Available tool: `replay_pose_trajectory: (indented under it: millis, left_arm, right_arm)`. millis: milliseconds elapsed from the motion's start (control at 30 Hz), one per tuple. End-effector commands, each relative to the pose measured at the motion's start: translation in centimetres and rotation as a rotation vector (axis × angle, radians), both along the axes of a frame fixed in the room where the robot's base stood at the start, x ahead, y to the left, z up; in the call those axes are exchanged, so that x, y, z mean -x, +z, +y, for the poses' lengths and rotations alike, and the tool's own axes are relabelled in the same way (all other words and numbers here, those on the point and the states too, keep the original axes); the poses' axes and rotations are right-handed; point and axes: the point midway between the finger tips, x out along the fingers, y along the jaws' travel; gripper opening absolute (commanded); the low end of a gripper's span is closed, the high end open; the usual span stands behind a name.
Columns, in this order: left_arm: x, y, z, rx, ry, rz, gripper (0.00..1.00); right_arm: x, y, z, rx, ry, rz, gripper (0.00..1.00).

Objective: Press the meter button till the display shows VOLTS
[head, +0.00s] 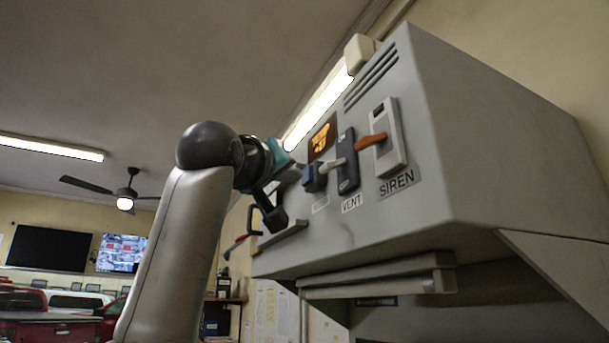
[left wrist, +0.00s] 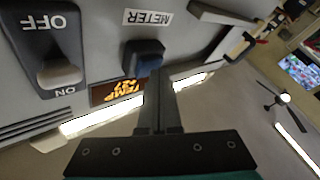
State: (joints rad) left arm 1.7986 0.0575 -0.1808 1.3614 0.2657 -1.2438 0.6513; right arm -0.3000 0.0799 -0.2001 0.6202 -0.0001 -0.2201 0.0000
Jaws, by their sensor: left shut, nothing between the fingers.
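The blue meter button (head: 314,179) is on the grey console face. In the left wrist view the blue button (left wrist: 146,56) sits beside the METER label (left wrist: 148,17). The display (head: 322,137) glows orange; it also shows in the left wrist view (left wrist: 117,92), where it seems to read TEMP with a number under it. My left gripper (head: 299,174) is shut and empty, with its fingertips right at the button. In the left wrist view the shut fingers (left wrist: 160,76) overlap the button's edge; I cannot tell whether they touch it.
The VENT switch (head: 347,172) with a pale lever and the SIREN switch (head: 390,150) with an orange lever stand right of the button. A ledge (head: 283,235) and a dark handle (head: 253,218) are left of it. Open room lies behind my arm.

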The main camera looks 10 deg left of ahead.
Motion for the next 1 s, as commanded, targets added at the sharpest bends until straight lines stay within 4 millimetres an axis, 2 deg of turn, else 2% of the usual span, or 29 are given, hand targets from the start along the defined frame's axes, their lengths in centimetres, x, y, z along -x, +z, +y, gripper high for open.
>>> replay_pose_trajectory:
  millis: [733, 1000]
  left_arm:
    - [-0.33, -0.06, -0.57, -0.001, -0.002, 0.001, 0.0]
    - [0.19, -0.18, 0.24, 0.0, -0.002, 0.001, 0.0]
  right_arm:
    - [0.0, -0.01, -0.02, 0.0, 0.0, 0.0, 0.8]
    - [0.01, -0.48, -0.02, 0.0, 0.0, 0.0, 0.8]
